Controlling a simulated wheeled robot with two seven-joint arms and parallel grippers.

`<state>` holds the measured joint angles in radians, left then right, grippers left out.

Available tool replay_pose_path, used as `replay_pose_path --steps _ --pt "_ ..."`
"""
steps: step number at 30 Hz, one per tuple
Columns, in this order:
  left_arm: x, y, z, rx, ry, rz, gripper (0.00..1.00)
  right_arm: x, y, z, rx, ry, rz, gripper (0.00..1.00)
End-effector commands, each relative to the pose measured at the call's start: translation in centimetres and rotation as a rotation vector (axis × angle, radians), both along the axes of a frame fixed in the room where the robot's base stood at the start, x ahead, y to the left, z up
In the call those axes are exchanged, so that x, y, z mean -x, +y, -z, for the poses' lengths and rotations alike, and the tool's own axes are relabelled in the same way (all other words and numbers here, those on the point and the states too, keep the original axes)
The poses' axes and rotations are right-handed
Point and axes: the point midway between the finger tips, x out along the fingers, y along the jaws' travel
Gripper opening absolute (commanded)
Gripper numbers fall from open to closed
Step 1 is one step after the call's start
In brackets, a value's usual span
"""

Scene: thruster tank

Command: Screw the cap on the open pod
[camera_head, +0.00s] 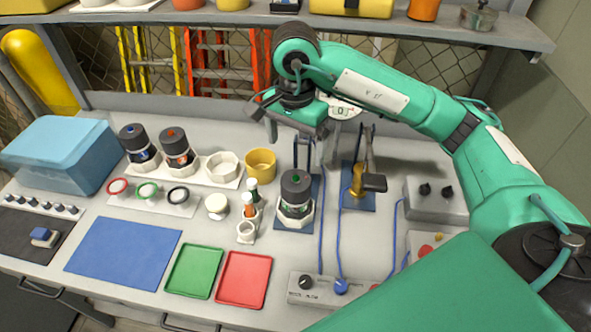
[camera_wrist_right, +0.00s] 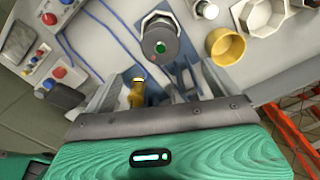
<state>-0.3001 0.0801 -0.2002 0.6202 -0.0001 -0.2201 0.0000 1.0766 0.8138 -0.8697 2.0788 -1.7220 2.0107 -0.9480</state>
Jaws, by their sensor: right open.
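A pod (camera_head: 295,208) stands upright in a white octagonal holder on a blue pad at the middle of the bench. A dark cylindrical cap (camera_head: 297,186) with a green spot sits on its top; I cannot tell how tightly it is seated. In the right wrist view the cap (camera_wrist_right: 160,44) shows beyond my fingers, apart from them. My right gripper (camera_head: 298,146) is open and empty, above and behind the pod. Two similar dark-topped pods, one blue-marked (camera_head: 139,146) and one orange-marked (camera_head: 176,149), stand in the rack at left. My left gripper is not in view.
An empty octagonal seat (camera_head: 222,166) and a yellow cup (camera_head: 260,164) stand left of the pod. A brass valve fixture (camera_head: 358,180) stands to its right. Small bottles (camera_head: 250,206) stand close on its left. A control box (camera_head: 330,289) with blue cables lies in front.

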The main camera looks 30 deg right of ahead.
Motion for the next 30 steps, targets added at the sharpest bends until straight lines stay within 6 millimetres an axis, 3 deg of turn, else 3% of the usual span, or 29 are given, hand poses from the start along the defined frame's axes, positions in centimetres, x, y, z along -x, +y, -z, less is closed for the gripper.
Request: replay_pose_path --steps 18,24,30 --pt "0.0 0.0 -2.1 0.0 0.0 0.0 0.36 0.1 0.0 9.7 0.0 0.004 0.002 0.92" --pt "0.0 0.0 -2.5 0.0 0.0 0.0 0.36 0.0 0.0 11.6 -0.001 0.0 0.002 0.92" --pt "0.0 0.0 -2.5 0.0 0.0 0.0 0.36 0.0 0.0 12.1 -0.001 0.0 0.001 0.92"
